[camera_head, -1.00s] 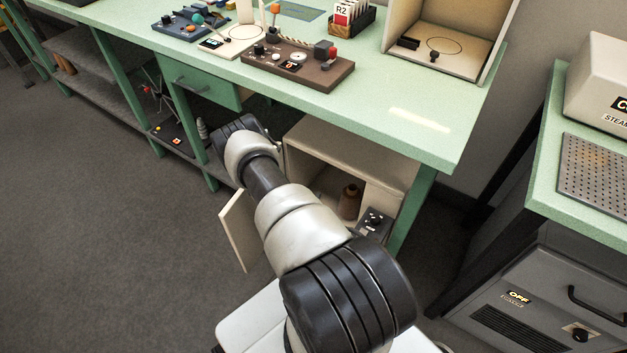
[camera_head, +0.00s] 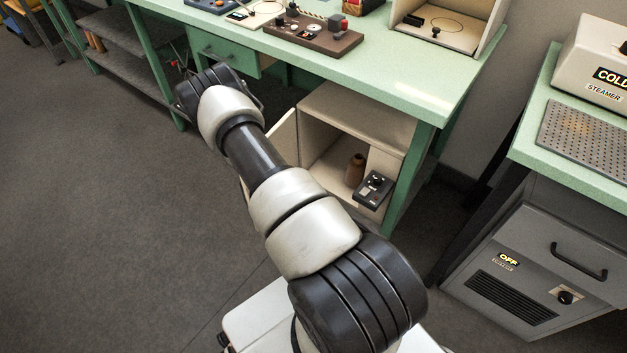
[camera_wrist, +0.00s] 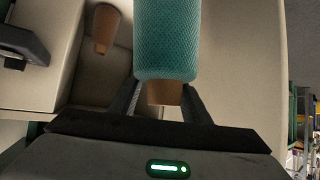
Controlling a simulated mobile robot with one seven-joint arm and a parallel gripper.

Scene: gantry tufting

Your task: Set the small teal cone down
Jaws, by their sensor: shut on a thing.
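The teal cone (camera_wrist: 167,40) fills the top middle of the wrist view, a textured teal winding on a tan core. My gripper (camera_wrist: 163,93) is shut on the tan core, one finger on each side of it. The cone is in front of pale panels, and I cannot tell whether it touches any surface. The far end of the cone is cut off by the picture edge. In the head view my arm hides the gripper and the cone.
An open pale cabinet (camera_head: 355,112) stands under the green bench (camera_head: 400,92). Inside are a brown cone (camera_head: 356,168), also in the wrist view (camera_wrist: 104,28), and a dark control box (camera_head: 374,188). The cabinet's door (camera_head: 284,142) stands open beside my arm. A grey steamer cabinet (camera_head: 540,270) stands right.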

